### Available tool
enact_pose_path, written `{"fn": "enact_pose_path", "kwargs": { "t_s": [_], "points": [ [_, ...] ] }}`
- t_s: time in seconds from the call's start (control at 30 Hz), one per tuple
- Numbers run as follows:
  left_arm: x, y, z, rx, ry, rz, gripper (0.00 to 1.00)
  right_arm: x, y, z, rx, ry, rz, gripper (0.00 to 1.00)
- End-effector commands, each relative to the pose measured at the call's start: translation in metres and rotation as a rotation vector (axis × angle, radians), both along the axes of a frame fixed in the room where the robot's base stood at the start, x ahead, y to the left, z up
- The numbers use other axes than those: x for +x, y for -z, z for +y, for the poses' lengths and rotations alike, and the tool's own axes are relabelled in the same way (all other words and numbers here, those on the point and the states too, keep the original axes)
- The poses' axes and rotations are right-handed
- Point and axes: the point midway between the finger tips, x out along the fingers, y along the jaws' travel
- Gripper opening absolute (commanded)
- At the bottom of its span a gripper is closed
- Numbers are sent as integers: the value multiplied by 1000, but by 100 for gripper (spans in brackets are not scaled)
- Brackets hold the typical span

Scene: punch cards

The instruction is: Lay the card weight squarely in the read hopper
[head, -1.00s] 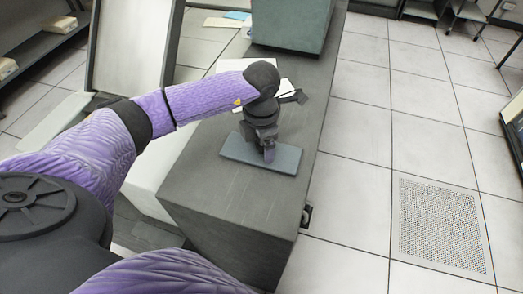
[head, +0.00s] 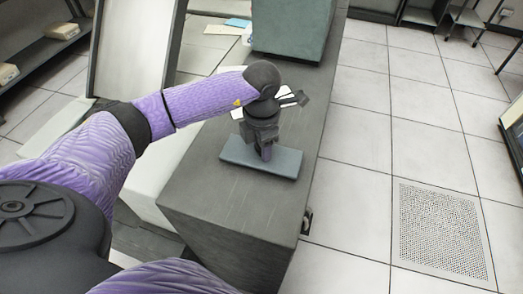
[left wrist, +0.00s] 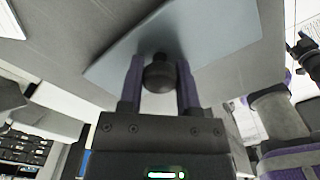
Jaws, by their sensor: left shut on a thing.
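The card weight is a flat blue-grey plate (head: 240,153) with a dark round knob, which shows in the left wrist view (left wrist: 160,74). My left gripper (head: 265,150) is over the plate, its two fingers (left wrist: 159,78) shut on the knob from both sides. The plate looks level, at or just above the grey counter top (head: 210,185); I cannot tell whether it touches. In the left wrist view the plate (left wrist: 215,35) lies at an angle to the fingers. I cannot clearly make out the read hopper. My right gripper is not clearly visible.
A blue-grey box (head: 292,32) stands on the counter's far part. White pieces (head: 286,92) show partly behind my left wrist. Open tiled floor (head: 360,150) with a perforated tile (head: 440,232) lies to the right. Shelves (head: 45,50) stand at the far left.

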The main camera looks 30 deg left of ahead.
Motion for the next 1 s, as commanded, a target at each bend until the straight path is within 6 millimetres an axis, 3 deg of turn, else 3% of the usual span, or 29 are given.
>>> {"fn": "enact_pose_path", "kwargs": {
  "t_s": [0.1,0.3,0.47,0.57,0.67,1.0],
  "points": [
    [1,-36,1,1,1,-9,0,1,-8,0,0,0,-2,73],
    [1,-77,0,1,0,-6,0,1,-12,0,1,0,-3,73],
    [0,-85,0,1,14,-3,0,1,-12,0,1,0,-3,73],
    [-1,-84,-4,0,132,-5,0,1,-9,1,0,0,-2,73],
    [-4,-81,-14,-2,399,-9,0,0,-3,1,1,1,-1,73],
    [-25,-72,-50,3,1647,-16,0,-2,17,1,3,2,4,73]
  ]
}}
